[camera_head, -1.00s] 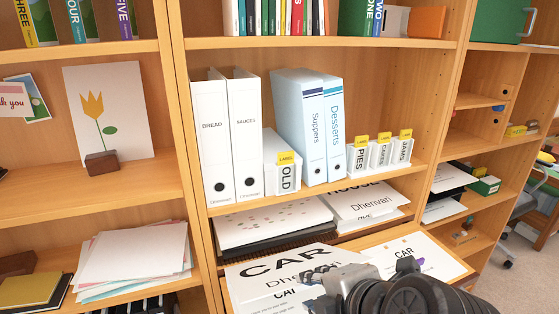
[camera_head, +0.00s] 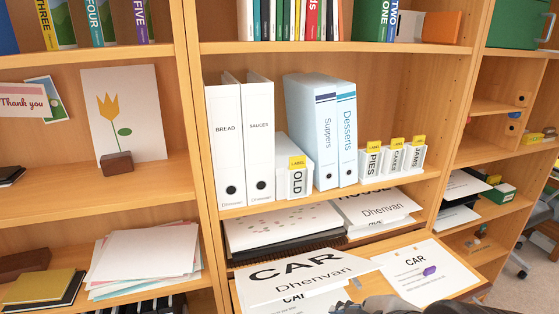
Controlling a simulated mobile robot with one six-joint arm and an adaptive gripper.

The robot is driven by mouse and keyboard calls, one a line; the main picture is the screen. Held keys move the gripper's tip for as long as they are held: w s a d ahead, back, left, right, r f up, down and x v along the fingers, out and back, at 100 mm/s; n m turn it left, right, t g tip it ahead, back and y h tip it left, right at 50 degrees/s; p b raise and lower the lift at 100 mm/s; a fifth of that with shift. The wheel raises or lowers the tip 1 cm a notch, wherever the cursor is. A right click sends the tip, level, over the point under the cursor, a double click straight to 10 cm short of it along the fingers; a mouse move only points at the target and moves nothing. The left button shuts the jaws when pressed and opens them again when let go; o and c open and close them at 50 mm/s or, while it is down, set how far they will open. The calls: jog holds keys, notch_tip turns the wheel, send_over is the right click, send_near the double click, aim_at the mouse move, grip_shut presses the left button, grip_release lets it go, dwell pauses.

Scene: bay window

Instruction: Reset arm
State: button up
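My gripper (camera_head: 350,307) shows only in part at the bottom edge of the head view, low over the pull-out shelf. Its fingertips are mostly cut off, so I cannot tell whether it is open or shut. A white CAR sheet marked Dhenvari (camera_head: 306,276) lies at the front, left of my gripper, over another CAR sheet.
The shelf above holds white Bread (camera_head: 227,150) and Sauces (camera_head: 259,150) binders, pale blue Suppers (camera_head: 325,150) and Desserts (camera_head: 346,150) binders, and small labelled holders (camera_head: 392,160). A paper stack (camera_head: 145,255) lies at left. Shelf uprights (camera_head: 195,130) divide the bays.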

aim_at(320, 284)
jog(key=s+d+f+m+g+h, duration=0.2)
jog(key=s+d+m, duration=0.2)
jog(key=m, duration=0.9)
jog(key=shift+s+d+f, duration=0.15)
jog(key=shift+s+f, duration=0.05)
jog(key=shift+s, duration=0.7)
jog(key=shift+c, duration=0.4)
